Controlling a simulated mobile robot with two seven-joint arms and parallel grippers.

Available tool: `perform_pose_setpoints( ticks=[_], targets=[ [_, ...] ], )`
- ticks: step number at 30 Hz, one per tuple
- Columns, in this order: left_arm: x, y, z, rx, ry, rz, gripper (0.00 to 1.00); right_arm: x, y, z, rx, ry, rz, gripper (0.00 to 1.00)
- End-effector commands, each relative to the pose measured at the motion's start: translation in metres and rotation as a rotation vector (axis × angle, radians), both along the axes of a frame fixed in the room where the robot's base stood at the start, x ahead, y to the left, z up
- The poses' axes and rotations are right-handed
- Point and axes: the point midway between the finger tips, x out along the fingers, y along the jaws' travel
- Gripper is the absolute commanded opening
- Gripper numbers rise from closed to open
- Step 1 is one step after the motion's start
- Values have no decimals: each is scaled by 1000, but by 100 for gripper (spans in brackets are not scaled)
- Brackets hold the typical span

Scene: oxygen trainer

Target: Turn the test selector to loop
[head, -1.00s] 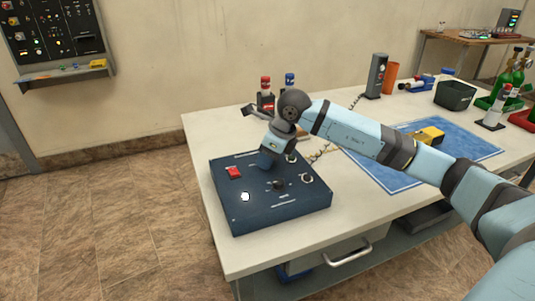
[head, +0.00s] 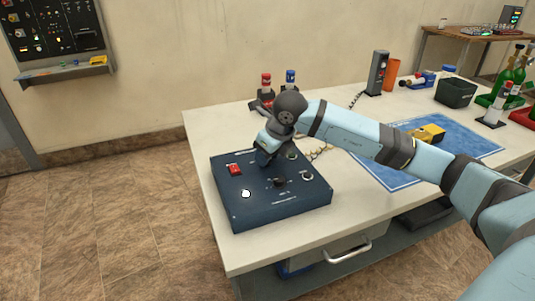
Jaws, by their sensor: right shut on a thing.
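The dark blue trainer box (head: 290,208) sits on the near left of the white table. Its top bears a red rocker switch (head: 235,170), a lit white round button (head: 245,194), a black knob (head: 280,182) and a round ring-shaped fitting (head: 307,176). My right gripper (head: 263,160) points down at the back middle of the box top and is shut on a control there, apparently the test selector. The gripper hides this control, so its pointer and setting cannot be read. My left gripper is not in view.
Red-capped (head: 266,88) and blue-capped (head: 290,82) items stand behind the box. A coiled cord runs behind my wrist towards a dark upright device (head: 377,72). A blue mat (head: 395,180) lies to the right under my forearm.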

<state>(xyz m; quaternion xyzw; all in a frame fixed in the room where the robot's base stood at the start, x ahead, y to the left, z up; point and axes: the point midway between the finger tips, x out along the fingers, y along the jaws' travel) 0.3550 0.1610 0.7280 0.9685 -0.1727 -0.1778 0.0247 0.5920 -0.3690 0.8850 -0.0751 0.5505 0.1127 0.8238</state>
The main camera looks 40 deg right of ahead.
Motion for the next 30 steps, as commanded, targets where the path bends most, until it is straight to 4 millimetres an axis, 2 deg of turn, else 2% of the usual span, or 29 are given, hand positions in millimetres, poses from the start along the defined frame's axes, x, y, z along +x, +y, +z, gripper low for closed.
perform_pose_setpoints(
  ticks=[4, 5, 6, 8, 16, 20, 25, 30],
  targets=[
    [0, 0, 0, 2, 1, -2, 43, 0, 0, 0, -1, 0, 0, 12],
    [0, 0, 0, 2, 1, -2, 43, 0, 0, 0, -1, 0, 0, 41],
    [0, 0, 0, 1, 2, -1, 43, 0, 0, 0, 0, 0, 0, 50],
    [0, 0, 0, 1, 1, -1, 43, 0, 0, 0, 0, 0, 0, 62],
    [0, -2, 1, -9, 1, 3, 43, 0, 0, 1, 0, 0, 1, 62],
    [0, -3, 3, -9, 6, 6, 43, -3, -2, 11, -2, -3, 0, 62],
    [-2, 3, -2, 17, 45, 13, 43, -15, -5, 42, -3, -4, 1, 62],
    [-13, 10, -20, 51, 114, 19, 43, -30, -9, 79, -2, -4, 1, 62]
  ],
)
